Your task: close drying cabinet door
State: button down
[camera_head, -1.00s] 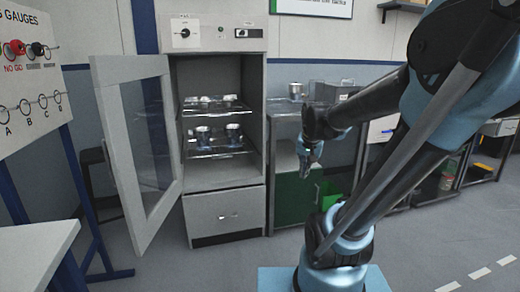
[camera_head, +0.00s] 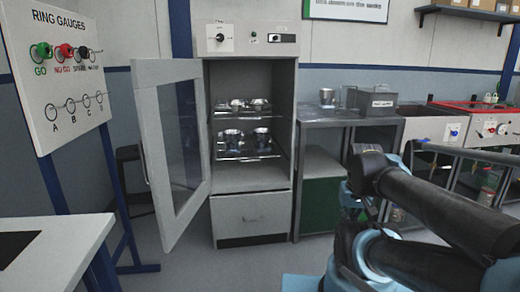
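The drying cabinet (camera_head: 252,175) stands upright near the middle of the head view. Its framed glass door (camera_head: 152,165) is swung wide open to the left, with a handle at the door's outer left edge. Shiny machined housings (camera_head: 232,138) sit on the wire shelves inside. My arm is at the lower right, in front of the bench and apart from the door. My gripper (camera_head: 356,200) appears small beside the dark arm link, and its fingers are too hidden to read.
A ring gauge board (camera_head: 68,75) on a blue stand is at the left, close to the open door. A white table (camera_head: 60,245) is at the lower left. A bench (camera_head: 335,121) with a grey box stands right of the cabinet. Floor in front of the cabinet is clear.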

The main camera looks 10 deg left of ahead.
aim_at(147, 74)
jog(key=u, duration=0.95)
jog(key=k, duration=0.5)
jog(key=u, duration=0.85)
jog(key=i, duration=0.5)
jog(key=z, duration=0.1)
